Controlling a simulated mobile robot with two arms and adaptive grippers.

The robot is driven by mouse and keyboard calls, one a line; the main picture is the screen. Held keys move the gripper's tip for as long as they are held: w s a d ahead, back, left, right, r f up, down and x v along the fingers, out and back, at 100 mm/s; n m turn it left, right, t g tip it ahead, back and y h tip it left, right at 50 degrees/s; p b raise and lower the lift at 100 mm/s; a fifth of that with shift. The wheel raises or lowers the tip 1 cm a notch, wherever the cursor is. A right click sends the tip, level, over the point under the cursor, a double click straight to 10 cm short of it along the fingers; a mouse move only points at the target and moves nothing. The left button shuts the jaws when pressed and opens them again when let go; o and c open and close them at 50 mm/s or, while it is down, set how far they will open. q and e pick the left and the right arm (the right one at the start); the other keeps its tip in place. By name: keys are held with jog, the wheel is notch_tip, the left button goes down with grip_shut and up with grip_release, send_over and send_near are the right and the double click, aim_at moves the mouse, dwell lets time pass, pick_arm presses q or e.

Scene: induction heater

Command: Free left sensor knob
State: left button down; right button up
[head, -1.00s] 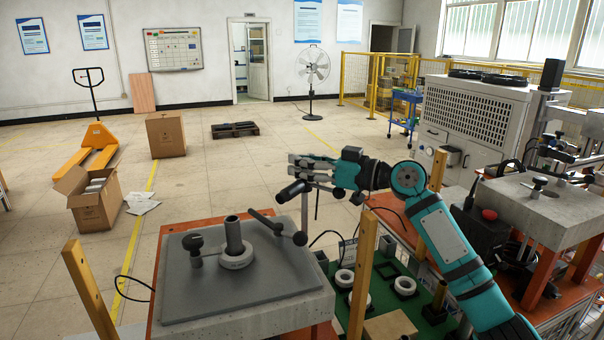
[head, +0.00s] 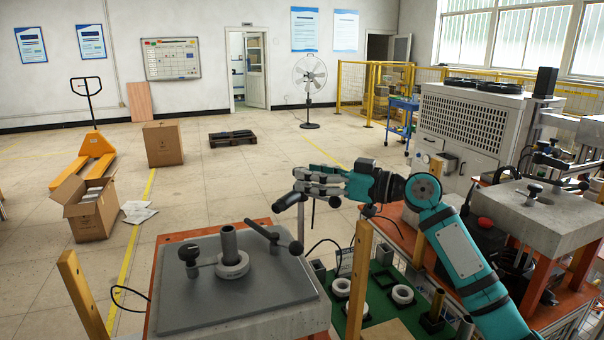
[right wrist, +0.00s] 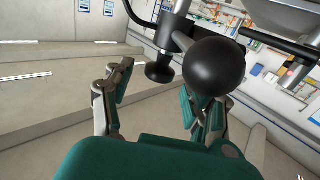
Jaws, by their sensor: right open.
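On the left station's grey plate (head: 205,300), a black knob (head: 188,253) stands upright on a thin stem, at the end of a short arm beside a white ring (head: 233,268). A dark cylinder (head: 229,243) rises from the ring. My right gripper (head: 299,181) is open and empty, above and beyond the plate's right rear corner. My left gripper is out of view.
A wooden post (head: 359,280) stands right of the plate, another (head: 83,293) at its left. A green board (head: 385,310) holds several white rings. A second concrete-topped station (head: 540,218) stands at right.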

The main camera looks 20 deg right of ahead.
jog(key=v, duration=0.9)
jog(key=shift+s+d, duration=0.1)
